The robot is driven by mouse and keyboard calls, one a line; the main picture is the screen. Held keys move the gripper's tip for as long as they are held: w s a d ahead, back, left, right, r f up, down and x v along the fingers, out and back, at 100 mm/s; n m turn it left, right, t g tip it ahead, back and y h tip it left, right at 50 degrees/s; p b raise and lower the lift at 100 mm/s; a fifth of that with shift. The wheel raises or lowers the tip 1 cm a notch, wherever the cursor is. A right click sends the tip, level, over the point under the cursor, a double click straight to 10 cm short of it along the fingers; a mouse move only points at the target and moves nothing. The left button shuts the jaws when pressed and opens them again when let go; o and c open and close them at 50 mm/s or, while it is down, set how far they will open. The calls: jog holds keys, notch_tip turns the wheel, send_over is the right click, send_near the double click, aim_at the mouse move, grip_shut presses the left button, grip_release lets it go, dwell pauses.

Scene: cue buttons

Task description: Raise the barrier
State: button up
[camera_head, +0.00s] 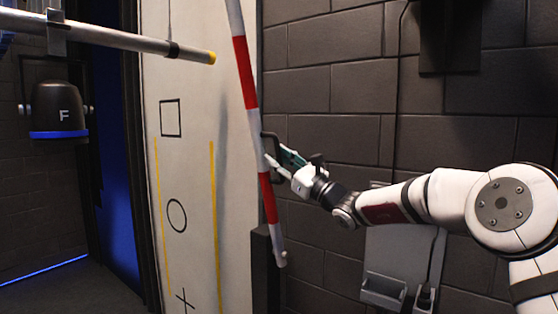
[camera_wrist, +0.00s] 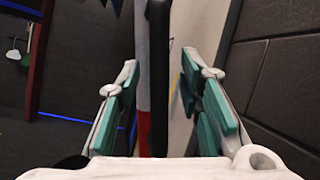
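The barrier (camera_head: 245,75) is a long red-and-white striped pole. It stands steeply upright, its upper part leaning left and its top out of the head view. A black handle (camera_head: 268,136) sticks out from its side. My gripper (camera_head: 282,158) is at the pole beside this handle. In the wrist view my gripper (camera_wrist: 162,105) has its green-padded fingers wide apart. The black handle (camera_wrist: 158,60) runs between them with a gap on both sides, and the pole (camera_wrist: 142,70) shows behind it. The handle's lower end is hidden by my gripper's body.
A dark post (camera_head: 264,270) stands by the pole's lower end. A pale panel (camera_head: 200,180) with drawn shapes is behind, left of it. A horizontal pipe (camera_head: 120,38) and a lamp marked F (camera_head: 58,108) hang at left. A grey panel with trays (camera_head: 384,290) is on the brick wall.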

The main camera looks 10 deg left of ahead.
jog(key=shift+d, duration=0.1)
jog(key=v, duration=1.2)
jog(key=s+a+n+g+h, duration=0.2)
jog(key=s+a+n+g, duration=0.2)
jog(key=s+n+g, duration=0.5)
jog(key=s+d+f+n+h+p, duration=0.1)
jog(key=s+f+n+h, duration=0.15)
jog(key=s, duration=0.55)
jog(key=s+d+f+n+h+p, duration=0.15)
jog(key=s+h, duration=0.25)
jog(key=s, duration=0.4)
jog(key=s+d+f+n+t+h, duration=0.1)
jog(key=s+d+n+h, duration=0.1)
jog(key=s+d+h, duration=0.2)
jog(key=s+d+f+n+t+h+p, duration=0.1)
jog(key=s+d+h, duration=0.3)
jog(key=s+d, duration=0.6)
jog(key=s+d+f+n+h+p, duration=0.1)
jog(key=s+d+f+n+h, duration=0.2)
jog(key=s+d, duration=0.5)
jog(key=d+n+h, duration=0.1)
jog(key=d, duration=0.5)
jog(key=shift+t, duration=0.4)
jog(key=shift+s+d, duration=0.1)
